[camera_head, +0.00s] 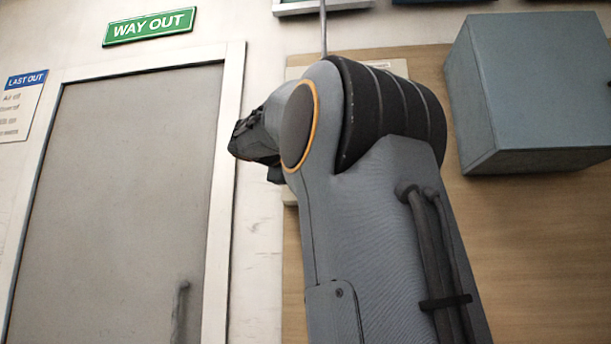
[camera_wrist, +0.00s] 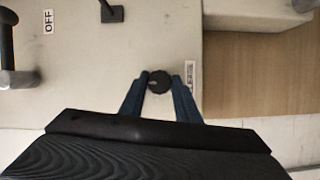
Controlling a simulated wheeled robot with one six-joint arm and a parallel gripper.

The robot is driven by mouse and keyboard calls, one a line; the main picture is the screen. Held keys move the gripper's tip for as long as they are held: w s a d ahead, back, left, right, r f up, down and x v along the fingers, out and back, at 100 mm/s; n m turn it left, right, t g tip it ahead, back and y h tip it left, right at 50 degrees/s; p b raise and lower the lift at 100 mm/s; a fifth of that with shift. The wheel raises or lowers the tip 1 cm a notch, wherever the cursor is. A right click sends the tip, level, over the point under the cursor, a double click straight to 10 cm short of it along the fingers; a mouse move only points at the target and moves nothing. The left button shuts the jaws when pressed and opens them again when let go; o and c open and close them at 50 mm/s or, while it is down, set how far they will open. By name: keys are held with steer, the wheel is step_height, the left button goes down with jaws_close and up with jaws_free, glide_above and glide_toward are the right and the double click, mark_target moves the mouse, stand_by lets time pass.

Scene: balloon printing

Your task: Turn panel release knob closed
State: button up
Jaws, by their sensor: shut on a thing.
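The panel release knob (camera_wrist: 159,82) is a small round dark knob on a pale panel (camera_wrist: 70,95), in the middle of the wrist view. My gripper (camera_wrist: 160,80) is at the knob, its two blue fingers on either side and shut on it. A small printed label (camera_wrist: 191,76) is beside the right finger. In the head view my arm covers most of the pale panel (camera_head: 390,66), and the knob and fingertips are hidden.
An "OFF" label (camera_wrist: 48,21), a dark handle (camera_wrist: 8,50) and a small black lever (camera_wrist: 111,13) are on the panel. A grey box (camera_head: 535,95) is on the wooden board (camera_head: 540,240) at right. A grey door (camera_head: 125,200) is at left.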

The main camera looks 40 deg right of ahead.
stand_by(0.4)
steer(key=o, duration=1)
steer(key=shift+a, duration=0.15)
steer(key=b+v, duration=0.1)
steer(key=v, duration=0.6)
steer(key=shift+s+a, duration=0.15)
steer(key=shift+a, duration=0.15)
